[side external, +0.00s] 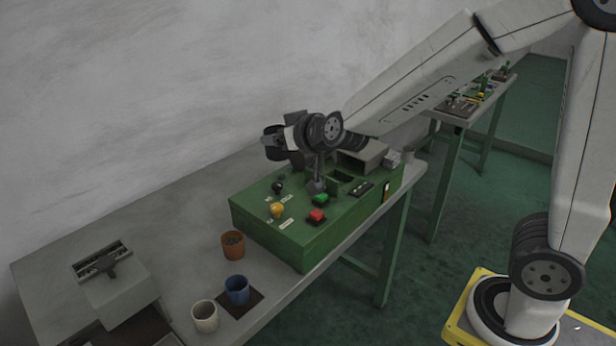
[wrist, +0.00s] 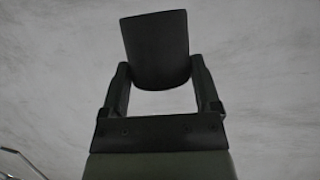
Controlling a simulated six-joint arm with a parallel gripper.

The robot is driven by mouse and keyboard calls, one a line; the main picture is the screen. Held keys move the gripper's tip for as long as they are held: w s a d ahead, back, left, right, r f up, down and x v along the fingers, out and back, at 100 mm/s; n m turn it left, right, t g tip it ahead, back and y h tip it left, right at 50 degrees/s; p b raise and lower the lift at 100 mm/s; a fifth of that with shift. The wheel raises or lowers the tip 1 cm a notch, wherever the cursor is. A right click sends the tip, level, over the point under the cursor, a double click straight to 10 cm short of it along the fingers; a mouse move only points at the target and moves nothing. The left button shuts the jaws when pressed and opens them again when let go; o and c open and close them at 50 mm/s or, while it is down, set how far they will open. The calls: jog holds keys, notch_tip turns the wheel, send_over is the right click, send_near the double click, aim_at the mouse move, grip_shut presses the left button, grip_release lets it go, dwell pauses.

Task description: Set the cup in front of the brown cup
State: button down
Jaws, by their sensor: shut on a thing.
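A dark cup (wrist: 156,45) is held between the two fingers of my gripper (wrist: 161,82) in the wrist view. My gripper is shut on its sides. In the side external view my gripper (side external: 280,141) is raised above the back of the green machine box, and the dark cup shows at its left end, partly hidden by the fingers. The brown cup (side external: 233,250) stands upright on the grey table, left of the green box and well below my gripper. It does not show in the wrist view.
A blue cup (side external: 237,293) stands on a dark square mat (side external: 247,306), with a white cup (side external: 205,320) beside it. The green box (side external: 290,245) carries knobs and buttons. A grey machine (side external: 117,285) stands at the left. Bare table (side external: 180,240) lies left of the brown cup.

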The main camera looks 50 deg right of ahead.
jog(key=s+a+f, duration=0.2)
jog(key=a+f, duration=0.1)
jog(key=a, duration=0.5)
notch_tip(320, 180, down, 17)
jog(key=shift+d, duration=0.3)
jog(key=shift+f, duration=2.15)
jog(key=shift+f, duration=0.15)
jog(key=shift+f, duration=1.6)
jog(key=shift+f, duration=0.15)
